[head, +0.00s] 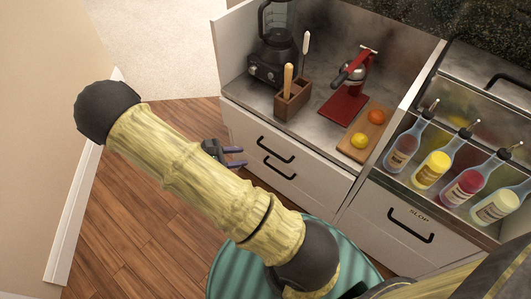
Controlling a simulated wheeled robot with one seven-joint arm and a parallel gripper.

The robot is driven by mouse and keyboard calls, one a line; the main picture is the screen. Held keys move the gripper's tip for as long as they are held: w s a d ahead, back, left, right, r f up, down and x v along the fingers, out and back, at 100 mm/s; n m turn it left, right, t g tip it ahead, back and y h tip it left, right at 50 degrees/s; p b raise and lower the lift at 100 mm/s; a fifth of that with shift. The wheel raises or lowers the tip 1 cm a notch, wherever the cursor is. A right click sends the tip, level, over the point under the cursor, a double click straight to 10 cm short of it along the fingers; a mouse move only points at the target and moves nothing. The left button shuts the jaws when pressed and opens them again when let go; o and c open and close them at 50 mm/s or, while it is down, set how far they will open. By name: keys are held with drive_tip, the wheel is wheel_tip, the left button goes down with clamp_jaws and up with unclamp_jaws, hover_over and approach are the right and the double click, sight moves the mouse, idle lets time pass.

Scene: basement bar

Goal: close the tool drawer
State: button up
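A white cabinet with drawer fronts stands under the left counter. An upper drawer with a black handle (275,149) sits above a lower drawer with a black handle (279,169). Which one is the tool drawer I cannot tell; no label shows on them, and no wide gap is visible at either front. My gripper (238,156) is left of these handles, in front of the cabinet, apart from them in the picture. Its two bluish fingers are spread with nothing between them. My arm hides part of the cabinet's lower front.
A drawer labelled SLOP (412,226) is at right, below several bottles (433,168). The counter holds a blender (275,50), a wooden utensil box (292,101), a red juicer (345,100) and a board with fruit (367,130). Wooden floor (135,225) is clear at left, beside a wall.

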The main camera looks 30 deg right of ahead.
drive_tip(key=s+a+r+m+t+y, duration=0.2)
drive_tip(key=s+r+m+y, duration=0.2)
drive_tip(key=r+m+y, duration=0.2)
drive_tip(key=s+a+r+m+t+y, duration=0.2)
drive_tip(key=s+r+m+y, duration=0.2)
drive_tip(key=r+m+y, duration=0.2)
wheel_tip(320, 180, up, 4)
drive_tip(key=shift+s+a+f+m+y, duration=0.25)
drive_tip(key=shift+m+y, duration=0.05)
drive_tip(key=shift+m, duration=0.9)
